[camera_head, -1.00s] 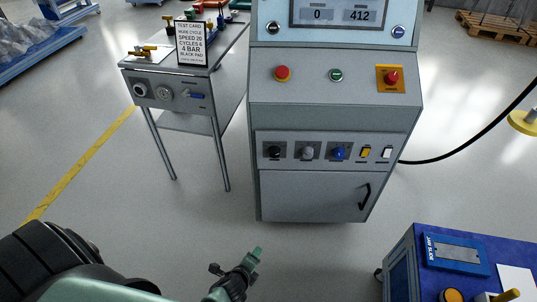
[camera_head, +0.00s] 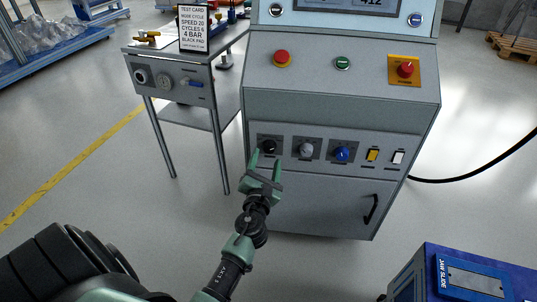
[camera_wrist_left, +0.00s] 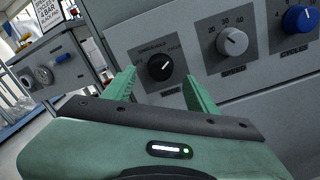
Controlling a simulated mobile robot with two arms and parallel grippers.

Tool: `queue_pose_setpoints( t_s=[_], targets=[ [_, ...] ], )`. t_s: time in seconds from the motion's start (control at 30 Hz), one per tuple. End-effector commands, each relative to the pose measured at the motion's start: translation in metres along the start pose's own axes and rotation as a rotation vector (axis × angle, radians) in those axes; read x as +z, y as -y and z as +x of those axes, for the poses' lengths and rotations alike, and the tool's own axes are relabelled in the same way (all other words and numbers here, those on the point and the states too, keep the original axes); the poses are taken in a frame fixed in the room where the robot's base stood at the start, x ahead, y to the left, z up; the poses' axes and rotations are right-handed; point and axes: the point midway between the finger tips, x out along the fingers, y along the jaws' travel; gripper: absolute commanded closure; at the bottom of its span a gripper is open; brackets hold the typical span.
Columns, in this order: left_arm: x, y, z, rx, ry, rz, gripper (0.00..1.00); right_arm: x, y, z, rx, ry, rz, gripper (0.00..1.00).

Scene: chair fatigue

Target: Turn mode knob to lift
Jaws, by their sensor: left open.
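The black mode knob (camera_head: 269,147) is the leftmost knob on the lower front panel of the grey control cabinet (camera_head: 310,215). It also shows in the left wrist view (camera_wrist_left: 160,67), with its white pointer line tilted up to the right; its scale lettering is too small to read surely. My left gripper (camera_head: 266,163) is open just in front of and slightly below the knob. In the wrist view its two green fingers (camera_wrist_left: 158,88) stand either side of the knob's lower part, apart from it. My right gripper is not in view.
A grey speed knob (camera_head: 306,149) and a blue cycles knob (camera_head: 342,154) sit right of it, then yellow and white switches (camera_head: 373,155). A steel side table (camera_head: 208,112) stands left. A blue cart (camera_head: 465,275) is at lower right.

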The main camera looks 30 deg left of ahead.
Motion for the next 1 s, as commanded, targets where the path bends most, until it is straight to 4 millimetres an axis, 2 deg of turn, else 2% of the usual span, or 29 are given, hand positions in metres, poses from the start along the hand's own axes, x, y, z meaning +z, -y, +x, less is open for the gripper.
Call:
queue_pose_setpoints(
  t_s=[0.1, 0.23, 0.57, 0.6, 0.8, 1.0],
  targets=[
    [0.000, 0.000, 0.019, 0.001, 0.000, -0.001, 0.43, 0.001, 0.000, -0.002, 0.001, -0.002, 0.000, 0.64],
    [-0.001, 0.000, 0.033, 0.000, 0.000, -0.001, 0.43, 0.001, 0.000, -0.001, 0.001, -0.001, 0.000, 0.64],
    [-0.001, 0.000, 0.038, -0.001, -0.001, -0.002, 0.43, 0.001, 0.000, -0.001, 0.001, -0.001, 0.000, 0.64],
    [-0.001, 0.000, 0.038, -0.001, -0.001, -0.003, 0.45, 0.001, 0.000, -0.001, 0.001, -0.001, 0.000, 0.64],
    [-0.001, 0.000, 0.038, -0.002, -0.001, -0.003, 1.00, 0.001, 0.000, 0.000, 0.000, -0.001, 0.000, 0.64],
    [-0.001, 0.001, 0.038, -0.002, -0.001, -0.011, 1.00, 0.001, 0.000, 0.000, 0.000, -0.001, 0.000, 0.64]
  ],
)
